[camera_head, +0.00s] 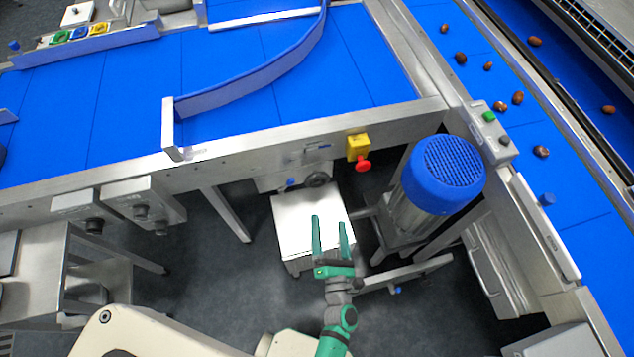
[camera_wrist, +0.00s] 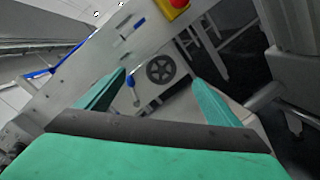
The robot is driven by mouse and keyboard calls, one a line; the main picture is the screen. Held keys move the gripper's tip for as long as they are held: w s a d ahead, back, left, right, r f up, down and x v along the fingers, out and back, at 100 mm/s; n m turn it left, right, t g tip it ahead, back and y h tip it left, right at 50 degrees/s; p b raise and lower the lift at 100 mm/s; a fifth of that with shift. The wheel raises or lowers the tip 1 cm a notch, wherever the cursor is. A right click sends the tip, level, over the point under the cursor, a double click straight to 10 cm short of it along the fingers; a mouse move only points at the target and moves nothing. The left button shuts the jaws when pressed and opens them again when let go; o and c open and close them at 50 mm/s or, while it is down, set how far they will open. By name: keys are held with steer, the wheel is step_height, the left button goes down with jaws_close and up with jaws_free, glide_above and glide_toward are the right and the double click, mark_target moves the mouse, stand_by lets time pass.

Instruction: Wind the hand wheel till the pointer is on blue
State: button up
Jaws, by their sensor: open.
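The hand wheel (camera_head: 318,179) is a dark spoked disc low on the conveyor's side frame; it also shows in the wrist view (camera_wrist: 160,70). A blue knob (camera_head: 291,181) on a small lever sits left of the wheel, also in the wrist view (camera_wrist: 131,82). A slot-like scale (camera_head: 318,146) is on the frame above the wheel. In the wrist view the scale (camera_wrist: 131,27) has a blue mark at one end; I cannot make out the pointer. My gripper (camera_head: 329,221) is open and empty, its green fingers pointing toward the wheel, apart from it.
A white box (camera_head: 300,225) stands under the wheel. A yellow box with a red stop button (camera_head: 361,152) is right of the scale. A blue-capped motor (camera_head: 441,175) stands to the right. Dates (camera_head: 461,58) lie on the right belt.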

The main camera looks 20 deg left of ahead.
mark_target(317, 184)
steer(key=w+a+f+n, duration=0.1)
steer(key=w+n, duration=0.1)
steer(key=w+a+f+n+g+y, duration=0.1)
steer(key=w+n, duration=0.1)
steer(key=n, duration=0.1)
steer(key=w+a+f+n+y, duration=0.1)
steer(key=n, duration=0.1)
steer(key=shift+w+a+f+n+g, duration=0.15)
steer(key=shift+w+n+g, duration=0.15)
steer(key=shift+w, duration=0.1)
steer(key=shift+w+a, duration=0.15)
steer(key=shift+w, duration=0.1)
steer(key=x, duration=1)
steer(key=shift+w+a+f, duration=0.1)
steer(key=shift+w+a, duration=0.1)
steer(key=c, duration=1.1)
